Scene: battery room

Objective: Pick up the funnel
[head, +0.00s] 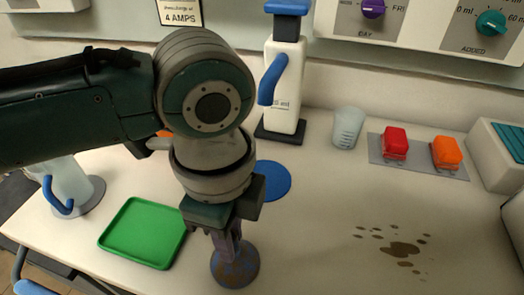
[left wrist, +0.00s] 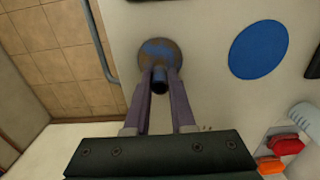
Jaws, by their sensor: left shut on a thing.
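The funnel (head: 229,275) is a round, blue and brown worn piece near the front edge of the white table. It shows below my left gripper (head: 232,246), which points down at it. In the left wrist view the funnel (left wrist: 151,52) has its wide mouth away from the camera and its narrow stem between the fingers. My left gripper (left wrist: 160,80) is shut on the stem. I cannot tell whether the funnel touches the table. Part of it is hidden behind the fingers. My right gripper is not in view.
A green tray (head: 131,258) lies left of the funnel. A blue disc (head: 277,184) lies behind it, before a white dispenser (head: 285,88). A pale cup (head: 347,128), a red block (head: 395,141) and an orange block (head: 446,152) stand farther right. Brown stains (head: 404,249) mark the otherwise clear right side.

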